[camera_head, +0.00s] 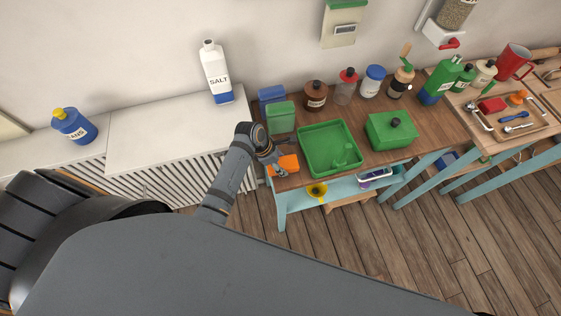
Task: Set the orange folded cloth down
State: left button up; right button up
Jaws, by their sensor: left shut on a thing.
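The orange folded cloth (288,164) is at the front left corner of the wooden table top (300,178). My left gripper (275,162) reaches in over that corner and is shut on the cloth at its left side. The fingers hide part of the cloth. I cannot tell whether the cloth touches the table top or is held just above it. My right gripper is not in view.
A green tray (309,165) lies just right of the cloth. A green box (281,118) and a blue box (271,94) stand behind it. A green lidded box (391,130) and several bottles stand farther right. A white slatted cabinet (160,125) is left.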

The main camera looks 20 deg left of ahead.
pick_arm(q)
jog(key=o, duration=1.2)
jog(key=v, duration=1.2)
grip_shut()
dwell(0.8)
